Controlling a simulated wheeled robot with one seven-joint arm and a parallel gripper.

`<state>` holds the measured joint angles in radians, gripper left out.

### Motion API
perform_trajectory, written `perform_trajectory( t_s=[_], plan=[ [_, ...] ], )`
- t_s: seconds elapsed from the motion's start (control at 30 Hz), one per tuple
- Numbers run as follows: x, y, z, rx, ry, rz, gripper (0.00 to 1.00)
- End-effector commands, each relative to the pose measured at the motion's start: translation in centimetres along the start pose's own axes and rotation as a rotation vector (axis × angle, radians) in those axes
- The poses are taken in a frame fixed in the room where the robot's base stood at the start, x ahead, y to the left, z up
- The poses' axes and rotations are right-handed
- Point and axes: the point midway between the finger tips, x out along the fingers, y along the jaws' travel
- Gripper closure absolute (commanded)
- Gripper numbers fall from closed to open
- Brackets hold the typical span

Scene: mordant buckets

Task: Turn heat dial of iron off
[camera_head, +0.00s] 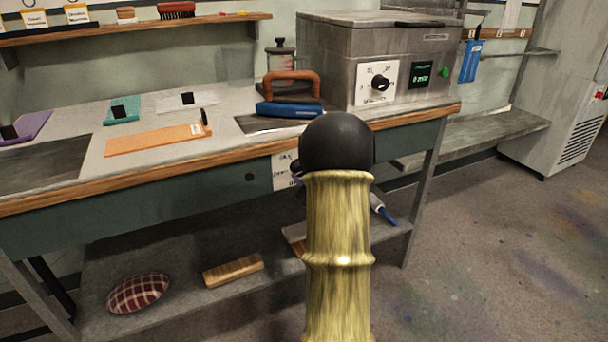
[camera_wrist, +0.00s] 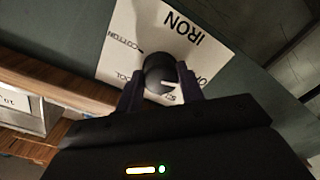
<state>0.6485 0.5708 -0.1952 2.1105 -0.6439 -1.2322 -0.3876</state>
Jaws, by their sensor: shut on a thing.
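The iron's heat dial (camera_wrist: 158,72) is a round black knob with a short white mark, on a white plate (camera_wrist: 127,26) lettered IRON, COTTON and partly hidden words. In the head view the white plate (camera_head: 284,172) shows on the table's green front, mostly behind my arm. An iron-like thing with a brown handle (camera_head: 292,78) stands on the table above.
A metal box (camera_head: 345,50) with another black dial (camera_head: 380,83) and a green display stands on the table at the back right. A blue tool (camera_head: 290,110) and an orange board (camera_head: 155,139) lie on the table (camera_head: 235,97). A plaid cushion (camera_head: 138,293) lies on the lower shelf.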

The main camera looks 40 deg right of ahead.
Motion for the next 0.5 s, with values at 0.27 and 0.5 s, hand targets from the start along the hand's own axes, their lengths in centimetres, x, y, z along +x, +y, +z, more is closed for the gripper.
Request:
perform_trajectory(
  t_s=[0.27, 0.5],
  plan=[
    [-0.09, -0.14, 0.22, 0.001, -0.006, -0.004, 0.45],
    [-0.04, -0.06, 0.09, 0.001, -0.002, -0.002, 0.41]
  ],
)
